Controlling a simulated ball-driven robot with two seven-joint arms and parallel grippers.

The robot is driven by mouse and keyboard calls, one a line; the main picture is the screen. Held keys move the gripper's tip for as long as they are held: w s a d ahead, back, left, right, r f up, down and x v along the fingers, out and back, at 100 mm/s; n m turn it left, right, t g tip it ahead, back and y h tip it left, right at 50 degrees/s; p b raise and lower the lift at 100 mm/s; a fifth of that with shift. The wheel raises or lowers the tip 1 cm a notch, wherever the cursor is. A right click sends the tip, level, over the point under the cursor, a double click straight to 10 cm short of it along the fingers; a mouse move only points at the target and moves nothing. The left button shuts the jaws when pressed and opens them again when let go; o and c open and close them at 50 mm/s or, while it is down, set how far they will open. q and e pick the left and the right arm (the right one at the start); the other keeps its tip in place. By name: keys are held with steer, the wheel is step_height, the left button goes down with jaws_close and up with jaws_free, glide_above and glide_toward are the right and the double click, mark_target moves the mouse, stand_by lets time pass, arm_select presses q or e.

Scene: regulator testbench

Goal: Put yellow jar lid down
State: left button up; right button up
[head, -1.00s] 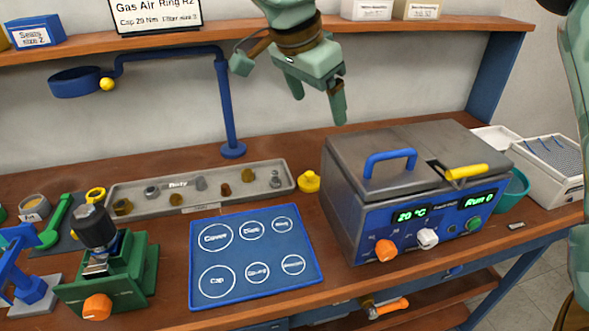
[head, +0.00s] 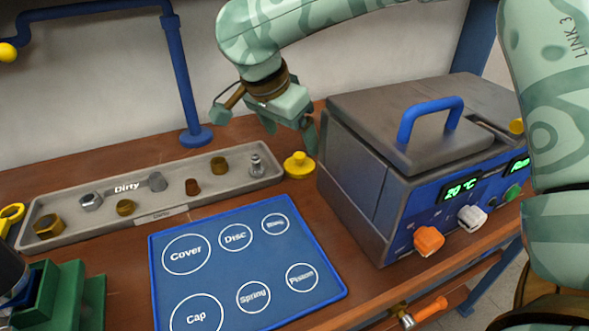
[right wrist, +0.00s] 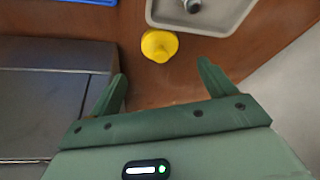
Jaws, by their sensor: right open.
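The yellow jar lid (head: 299,166) lies on the wooden bench, between the grey tray's right end and the metal box. It also shows in the right wrist view (right wrist: 159,45), just beyond and between the fingertips. My right gripper (head: 291,142) is open and empty, low beside the lid and close to the box's left side. In the right wrist view its two fingers (right wrist: 160,78) stand apart with bare wood between them. I cannot tell whether a finger touches the lid. My left gripper is not in view.
The grey tray (head: 150,215) holds several small metal parts. The blue mat (head: 225,273) with labelled circles is empty in front. The metal box (head: 385,150) with a blue handle stands close on the right. A blue post (head: 187,90) rises behind the tray.

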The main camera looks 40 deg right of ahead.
mark_target(300, 155)
steer(key=x, duration=0.3)
steer(key=shift+b, duration=0.4)
steer(key=b+x, duration=0.2)
steer(key=x, duration=0.2)
steer(key=shift+w+d+f+b, duration=0.2)
steer(key=shift+f+b, duration=0.1)
steer(key=shift+s+r, duration=0.15)
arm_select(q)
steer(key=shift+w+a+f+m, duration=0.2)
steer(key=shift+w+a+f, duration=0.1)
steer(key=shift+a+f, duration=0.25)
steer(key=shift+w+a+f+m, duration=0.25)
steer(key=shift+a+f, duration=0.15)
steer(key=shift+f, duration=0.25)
arm_select(e)
steer(key=c, duration=0.9)
steer(key=shift+c, duration=0.2)
